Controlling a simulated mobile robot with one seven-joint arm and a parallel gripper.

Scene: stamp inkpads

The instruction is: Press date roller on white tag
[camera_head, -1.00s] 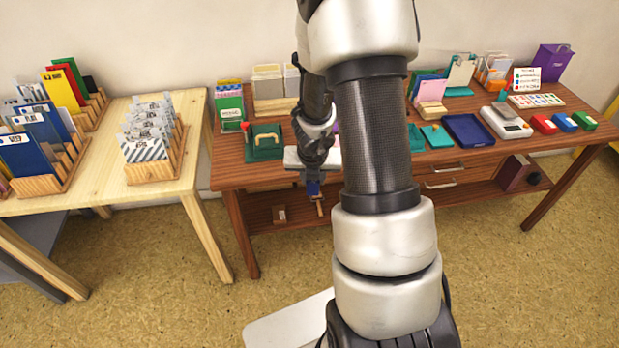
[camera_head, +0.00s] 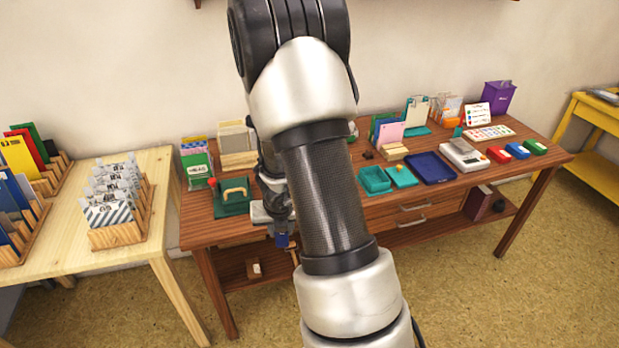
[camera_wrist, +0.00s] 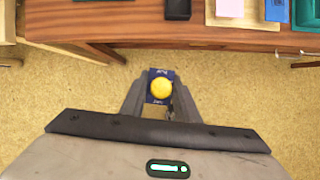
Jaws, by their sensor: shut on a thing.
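My gripper (camera_wrist: 160,103) is shut on a dark blue stamp-like thing (camera_wrist: 159,77) with a round yellow knob (camera_wrist: 161,88). I take it to be the date roller, though its printing is too small to read. In the head view this blue thing (camera_head: 281,241) hangs below my gripper, in front of the brown table's front edge. In the wrist view it is over the floor, apart from the table. I cannot make out a white tag for certain in either view. My arm hides part of the table's middle.
The brown table (camera_head: 344,220) carries a green stamp press (camera_head: 233,196), teal trays (camera_head: 375,180), a dark blue tray (camera_head: 431,168), a white scale (camera_head: 462,155) and coloured inkpads (camera_head: 517,150). A light wooden table (camera_head: 150,235) stands left. Open floor lies in front.

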